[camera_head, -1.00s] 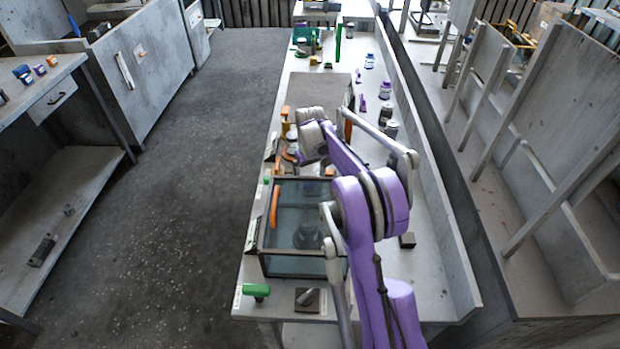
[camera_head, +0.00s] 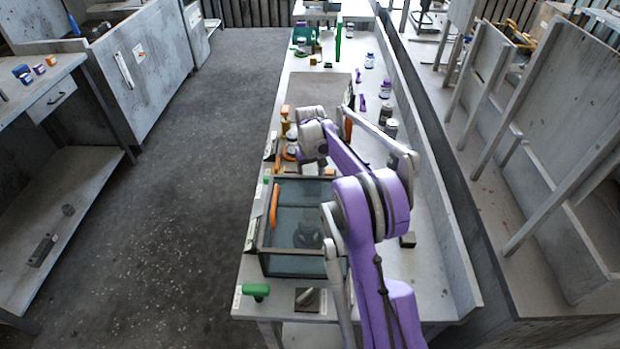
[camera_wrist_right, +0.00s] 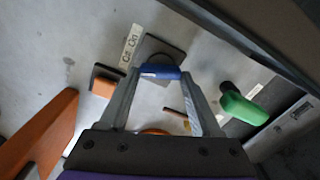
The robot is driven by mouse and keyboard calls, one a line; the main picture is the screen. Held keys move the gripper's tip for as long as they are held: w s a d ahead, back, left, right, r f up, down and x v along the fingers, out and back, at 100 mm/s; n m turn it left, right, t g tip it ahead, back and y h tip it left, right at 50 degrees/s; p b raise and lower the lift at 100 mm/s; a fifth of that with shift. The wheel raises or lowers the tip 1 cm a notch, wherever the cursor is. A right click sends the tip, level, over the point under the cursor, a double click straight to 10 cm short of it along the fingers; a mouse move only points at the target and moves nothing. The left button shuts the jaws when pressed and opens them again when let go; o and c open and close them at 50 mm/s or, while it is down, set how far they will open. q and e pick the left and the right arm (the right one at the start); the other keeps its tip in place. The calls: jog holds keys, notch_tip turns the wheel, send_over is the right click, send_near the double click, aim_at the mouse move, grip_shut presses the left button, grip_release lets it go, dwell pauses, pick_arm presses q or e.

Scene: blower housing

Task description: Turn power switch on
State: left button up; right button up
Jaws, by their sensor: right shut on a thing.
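The switch is a blue handle (camera_wrist_right: 160,72) on a dark square plate (camera_wrist_right: 153,48), beside a white label (camera_wrist_right: 130,45) with small lettering on the bench. My right gripper (camera_wrist_right: 161,76) is shut on the blue handle, with one grey finger at each end of it. In the head view my right arm (camera_head: 372,205) reaches over the glass-sided box to the bench beyond it. There the wrist hides the switch and the fingertips. I cannot tell which position the switch is in. My left gripper is not in view.
A glass-sided box (camera_head: 262,240) with an orange handle stands under my right arm. In the wrist view a green handle (camera_wrist_right: 243,107) is right of the gripper, an orange block (camera_wrist_right: 103,87) left of it. A long orange bar (camera_wrist_right: 40,135) is close at the left.

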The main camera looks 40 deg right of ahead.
jog(key=m+b, duration=0.1)
jog(key=m, duration=0.4)
jog(key=shift+s+d, duration=0.1)
jog(key=shift+s+d+m+b, duration=0.1)
jog(key=shift+m+b, duration=0.2)
jog(key=shift+m, duration=2.2)
jog(key=o, duration=1.4)
notch_tip(320, 180, up, 11)
jog(key=shift+f+p, duration=0.1)
jog(key=shift+p, duration=0.2)
